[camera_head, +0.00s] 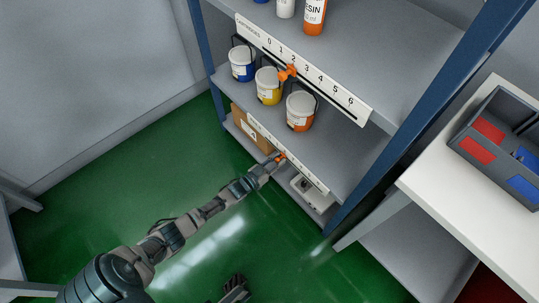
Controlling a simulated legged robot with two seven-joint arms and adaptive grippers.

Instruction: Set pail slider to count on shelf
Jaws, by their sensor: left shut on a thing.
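Three pails stand on the middle shelf: a blue one (242,65), a yellow one (268,88) and an orange one (300,112). A white scale strip (308,175) runs along this shelf's front edge; its marks are too small to read. An orange slider (282,156) sits on it, partly hidden by my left gripper (275,162), which is shut on it. Which mark the slider is at cannot be told. Part of my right gripper (236,290) shows at the bottom edge, apart from the shelf; its jaw opening is unclear.
The upper strip (325,80), numbered 0 to 6, has its own orange slider (288,72) near 2. A cardboard box (250,130) stands on the bottom shelf. A white table (440,170) with a grey bin (470,130) is at right. Green floor (110,205) is open at left.

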